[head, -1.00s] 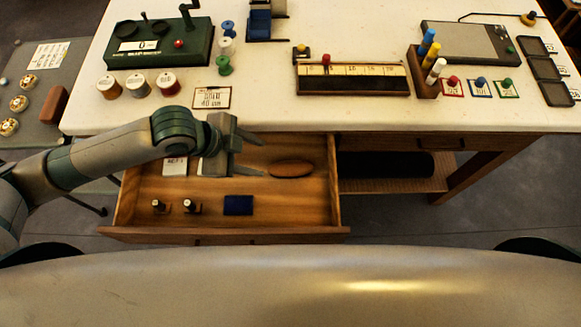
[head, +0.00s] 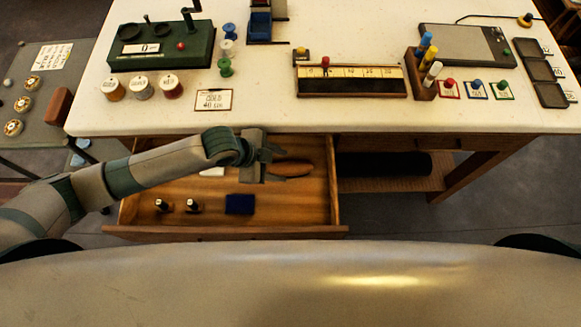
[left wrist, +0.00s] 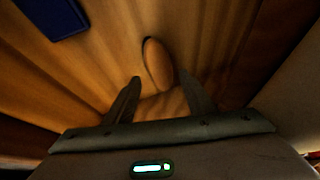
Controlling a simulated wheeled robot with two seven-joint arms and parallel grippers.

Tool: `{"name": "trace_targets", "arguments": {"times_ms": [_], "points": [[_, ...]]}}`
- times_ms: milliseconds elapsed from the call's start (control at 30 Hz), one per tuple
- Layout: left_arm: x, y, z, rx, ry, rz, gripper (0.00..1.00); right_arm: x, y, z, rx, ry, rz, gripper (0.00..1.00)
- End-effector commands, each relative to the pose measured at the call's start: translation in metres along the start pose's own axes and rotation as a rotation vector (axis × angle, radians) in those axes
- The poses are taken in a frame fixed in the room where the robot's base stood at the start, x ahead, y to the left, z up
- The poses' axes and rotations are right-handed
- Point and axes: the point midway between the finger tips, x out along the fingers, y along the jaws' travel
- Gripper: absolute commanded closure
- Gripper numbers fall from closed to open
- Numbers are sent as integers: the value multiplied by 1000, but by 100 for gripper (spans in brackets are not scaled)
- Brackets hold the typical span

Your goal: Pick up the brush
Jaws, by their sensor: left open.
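The brush appears as a brown oval piece (head: 291,169) lying in the open wooden drawer, right of its middle. I see no bristles. In the left wrist view the brown oval (left wrist: 157,63) lies ahead of the fingertips, roughly between their lines. My left gripper (head: 277,163) is over the drawer at the left end of the brush, its fingers pointing right. In the left wrist view the jaws (left wrist: 160,82) are apart with nothing held between them. I cannot tell how high they are above the drawer floor. My right gripper is not in view.
The open drawer (head: 300,215) also holds a dark blue block (head: 239,204), two small dark bottle-like items (head: 192,205) and a white card, partly hidden by my arm. The white tabletop (head: 290,118) edge is just behind the gripper, with spools and a label card (head: 214,99) on it.

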Motion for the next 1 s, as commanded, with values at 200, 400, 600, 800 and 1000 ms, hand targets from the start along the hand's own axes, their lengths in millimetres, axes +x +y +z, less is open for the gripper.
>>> {"name": "trace_targets", "arguments": {"times_ms": [200,400,600,800,1000], "points": [[3,0,0,-1,0,1,50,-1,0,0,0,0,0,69],[22,1,-1,-1,-1,3,50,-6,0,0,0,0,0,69],[43,0,0,-2,-1,2,50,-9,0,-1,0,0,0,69],[51,0,0,0,0,0,50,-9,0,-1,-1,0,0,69],[50,0,0,0,0,0,50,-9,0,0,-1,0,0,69]]}}
